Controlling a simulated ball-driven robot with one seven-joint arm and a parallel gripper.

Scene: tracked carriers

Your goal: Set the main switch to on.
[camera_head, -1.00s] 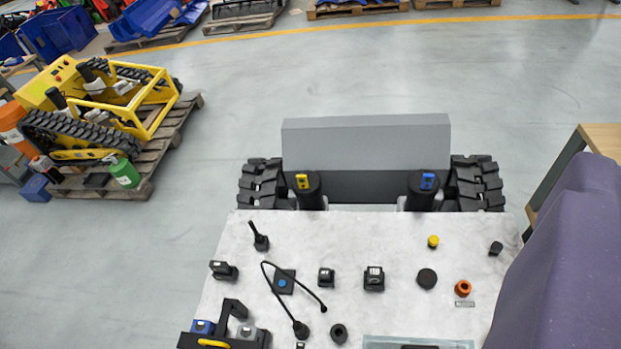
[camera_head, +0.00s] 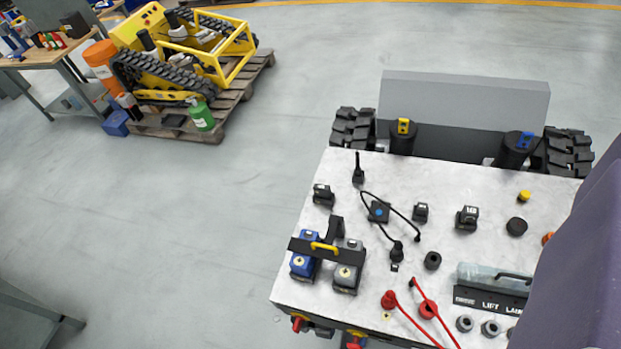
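The carrier's light marbled top panel (camera_head: 300,275) fills the lower right, with many controls on it. I cannot tell for sure which one is the main switch, and no label for it is readable. Red knobs show on the front face below the panel's near edge, one at the left (camera_head: 299,322) and one beside it (camera_head: 355,341). A black stick lever (camera_head: 358,170) stands near the far left corner. Small black switches (camera_head: 323,195) sit along the panel. My gripper is not in view. A large purple shape covers the right edge and hides part of the panel.
A blue and a grey block under a black bar with a yellow handle (camera_head: 324,247) sit at the panel's left. Red plugs with cables (camera_head: 389,300) are near the front. A yellow tracked carrier (camera_head: 180,60) stands on a pallet. The floor (camera_head: 150,230) left of the panel is clear.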

